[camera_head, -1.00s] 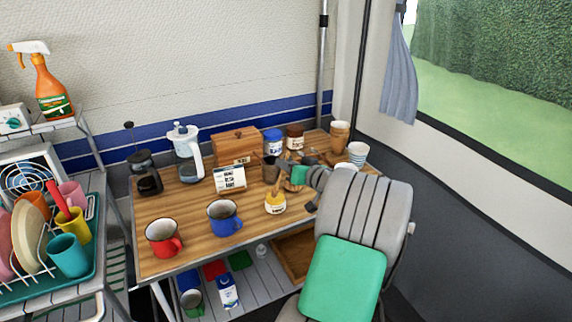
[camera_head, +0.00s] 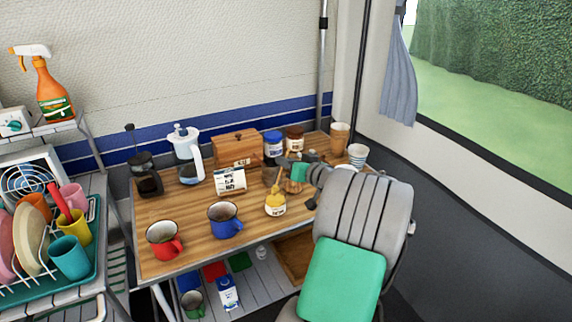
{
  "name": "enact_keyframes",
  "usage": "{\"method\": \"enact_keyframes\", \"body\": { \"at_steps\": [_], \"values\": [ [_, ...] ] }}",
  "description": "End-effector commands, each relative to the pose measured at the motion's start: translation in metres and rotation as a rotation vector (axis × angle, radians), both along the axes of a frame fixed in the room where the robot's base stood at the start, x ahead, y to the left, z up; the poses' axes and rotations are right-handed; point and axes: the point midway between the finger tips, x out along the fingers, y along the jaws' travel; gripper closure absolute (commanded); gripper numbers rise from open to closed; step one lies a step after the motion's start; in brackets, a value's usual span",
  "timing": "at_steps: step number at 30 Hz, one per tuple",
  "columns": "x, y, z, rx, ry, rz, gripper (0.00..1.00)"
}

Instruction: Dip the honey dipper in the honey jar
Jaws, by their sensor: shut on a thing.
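The honey jar (camera_head: 275,206), a small yellow pot with a pale label, stands upright on the wooden table towards its front, right of the blue mug. My gripper (camera_head: 280,165) is above and behind the jar in the picture, shut on the honey dipper (camera_head: 277,185). The dipper looks like a thin brown stick hanging down near the jar's top. It is too small to tell whether its head is inside the jar or just above or behind it. My arm comes in from the right and hides part of the table.
A blue mug (camera_head: 225,219) and a red mug (camera_head: 164,240) stand left of the jar. A label card (camera_head: 230,180), a wooden box (camera_head: 237,149), a blue-lidded jar (camera_head: 273,146) and paper cups (camera_head: 340,137) stand behind. The table's front edge is close to the jar.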

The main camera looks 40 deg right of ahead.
Motion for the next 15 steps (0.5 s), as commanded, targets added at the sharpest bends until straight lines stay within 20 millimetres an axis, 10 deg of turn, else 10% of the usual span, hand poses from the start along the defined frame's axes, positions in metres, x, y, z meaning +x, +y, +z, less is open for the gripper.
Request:
{"method": "enact_keyframes", "body": {
  "at_steps": [15],
  "values": [
    [0.000,0.000,0.050,-0.002,-0.001,0.000,1.00]
  ]
}}
